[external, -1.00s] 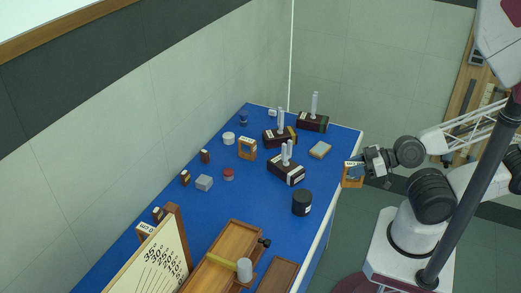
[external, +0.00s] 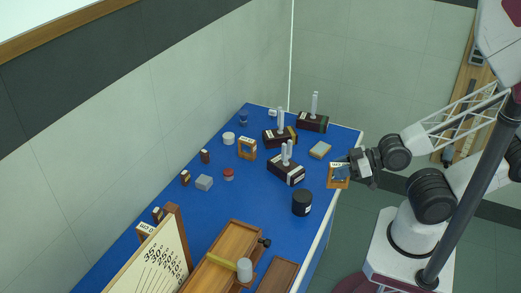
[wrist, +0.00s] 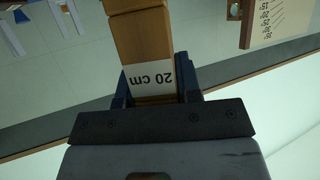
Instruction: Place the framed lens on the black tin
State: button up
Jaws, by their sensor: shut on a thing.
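The framed lens (external: 338,183) has an orange-brown wooden frame and is held upright near the right edge of the blue table. My gripper (external: 345,168) is shut on its top part. In the wrist view the frame (wrist: 146,95) sits between the dark fingers of my gripper (wrist: 160,82), with a white "20 cm" label facing the camera. The black tin (external: 302,203) stands upright on the table, to the left of and nearer than the held lens. The gripper and lens are apart from the tin. The tin is not seen in the wrist view.
Dark blocks with pale rods (external: 286,172) stand behind the tin. Another wooden framed piece (external: 247,148) stands farther left. Blue table surface surrounds the tin.

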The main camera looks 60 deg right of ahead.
jog(key=w+a+f, duration=0.1)
jog(key=w+a, duration=0.3)
jog(key=w, duration=0.6)
jog(key=shift+f, duration=0.1)
jog(key=shift+f, duration=1.65)
jog(key=shift+f, duration=0.1)
jog(key=o, duration=1)
jog(key=shift+c, duration=0.2)
jog(key=shift+v, duration=6)
